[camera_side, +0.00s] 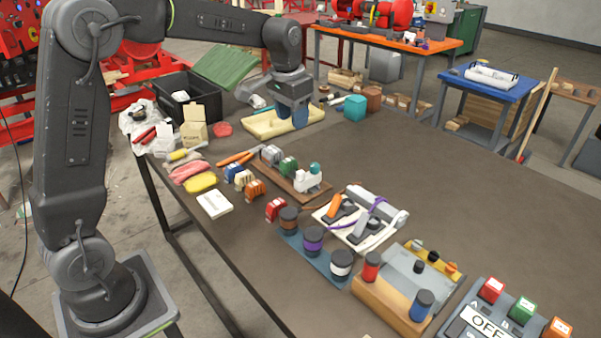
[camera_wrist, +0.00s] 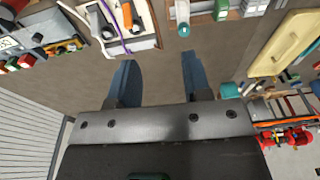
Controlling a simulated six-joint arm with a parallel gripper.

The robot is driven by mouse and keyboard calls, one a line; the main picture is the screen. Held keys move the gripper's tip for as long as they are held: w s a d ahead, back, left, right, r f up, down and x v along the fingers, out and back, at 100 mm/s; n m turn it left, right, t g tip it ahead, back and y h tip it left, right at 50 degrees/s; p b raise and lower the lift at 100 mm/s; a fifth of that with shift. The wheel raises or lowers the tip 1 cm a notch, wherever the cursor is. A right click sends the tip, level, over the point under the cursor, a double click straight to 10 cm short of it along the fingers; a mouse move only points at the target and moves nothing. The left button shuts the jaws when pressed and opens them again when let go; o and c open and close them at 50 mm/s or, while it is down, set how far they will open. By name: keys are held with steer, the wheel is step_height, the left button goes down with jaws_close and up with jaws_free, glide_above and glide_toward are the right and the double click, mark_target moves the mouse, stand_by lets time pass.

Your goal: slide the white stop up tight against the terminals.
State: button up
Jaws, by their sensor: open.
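The white stop (camera_side: 307,183) with a teal knob (camera_side: 314,168) sits at the near right end of a brown wooden base (camera_side: 318,195). A green terminal (camera_side: 288,165) and a grey terminal (camera_side: 271,154) stand farther left on that base. In the wrist view the teal knob (camera_wrist: 184,30) and green terminal (camera_wrist: 221,12) show at the top edge, apart from each other; the stop is partly cut off. My gripper (camera_side: 293,117) is open and empty, with blue fingers pointing down. In the side view it overlaps the cream tray. Both fingers (camera_wrist: 158,60) show in the wrist view, clear of the base.
The cream tray (camera_side: 258,128) lies behind the base, with a teal block (camera_side: 355,108) beside it. Loose colored blocks (camera_side: 254,190) lie left of the base. A white panel with cables (camera_side: 348,235) stands at its near right.

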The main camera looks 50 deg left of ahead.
steer(key=g, duration=0.1)
glide_toward(300, 172)
steer(key=f, duration=1)
steer(key=shift+w+a+f, duration=0.1)
steer(key=shift+w, duration=0.15)
jaws_close()
